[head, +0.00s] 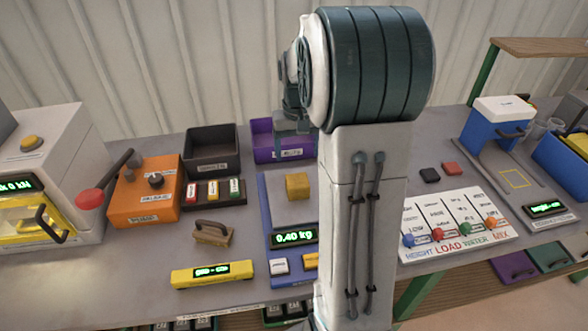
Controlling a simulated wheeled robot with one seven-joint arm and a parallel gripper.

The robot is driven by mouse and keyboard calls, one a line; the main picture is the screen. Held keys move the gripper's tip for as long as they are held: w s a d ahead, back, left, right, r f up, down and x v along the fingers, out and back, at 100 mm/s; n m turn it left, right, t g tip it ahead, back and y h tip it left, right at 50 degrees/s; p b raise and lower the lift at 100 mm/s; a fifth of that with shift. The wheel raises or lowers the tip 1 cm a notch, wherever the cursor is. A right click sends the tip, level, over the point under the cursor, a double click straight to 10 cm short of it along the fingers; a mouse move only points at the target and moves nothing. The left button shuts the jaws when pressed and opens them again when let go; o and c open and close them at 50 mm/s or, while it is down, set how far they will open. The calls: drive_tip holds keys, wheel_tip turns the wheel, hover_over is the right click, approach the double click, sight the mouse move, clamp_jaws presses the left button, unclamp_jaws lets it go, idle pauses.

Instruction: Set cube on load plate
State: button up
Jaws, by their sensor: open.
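A tan-yellow cube (297,186) sits on the grey plate of a blue scale (265,215), whose green display reads about 0.40 kg. My gripper (292,124) is above and behind the cube, apart from it, near the purple bin. It is open, and my arm hides part of it; its fingertips are hard to make out. No plate is clearly labelled as the load plate. A white press (60,155) at the left has a kN display and a yellow-framed window, and its inside is hard to see. A grey plate (515,178) at the right has an empty yellow square outline.
An orange box (146,190) with a red-knobbed lever stands beside the press. A dark bin (211,150) and a purple bin (270,140) stand at the back. A wooden handled block (213,233) and yellow gauge (213,274) lie in front. My arm covers the centre; a slider board (455,225) is right.

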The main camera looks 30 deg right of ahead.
drive_tip(key=s+a+r+n+t, duration=0.1)
drive_tip(key=s+a+r, duration=0.1)
drive_tip(key=s+a, duration=0.5)
drive_tip(key=s+a+r+n+t, duration=0.2)
drive_tip(key=s+a, duration=0.5)
drive_tip(key=s, duration=0.5)
drive_tip(key=shift+s, duration=0.15)
